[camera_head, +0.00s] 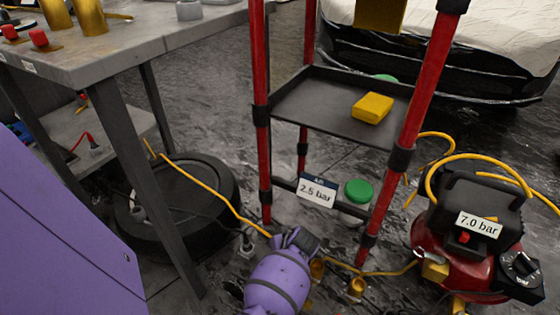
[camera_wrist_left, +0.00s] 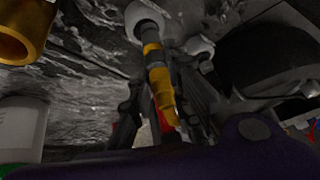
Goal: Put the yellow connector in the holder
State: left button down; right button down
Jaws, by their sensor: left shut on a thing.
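My left gripper (camera_head: 302,238) comes in low in the head view, beside the foot of the red-legged rack. In the left wrist view its dark fingers (camera_wrist_left: 158,112) are shut around the yellow connector (camera_wrist_left: 161,88), which has a pale round end (camera_wrist_left: 143,18) at the top. In the head view the gripper hides most of the connector. A brass ring also shows in the left wrist view (camera_wrist_left: 22,32), apart from the connector. My right gripper is out of view.
A red compressor (camera_head: 455,240) stands at right. A grey workbench (camera_head: 130,50) is at left. Yellow hoses (camera_head: 205,183) cross the floor.

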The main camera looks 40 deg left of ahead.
pick_arm(q)
notch_tip(320, 180, down, 3)
jog(key=shift+w+b, duration=0.15)
jog(key=shift+b, duration=0.55)
jog(key=shift+f, duration=0.4)
jog(key=shift+r, duration=0.15)
jog(key=c, duration=1.7)
grip_release()
jog(key=shift+o, duration=0.6)
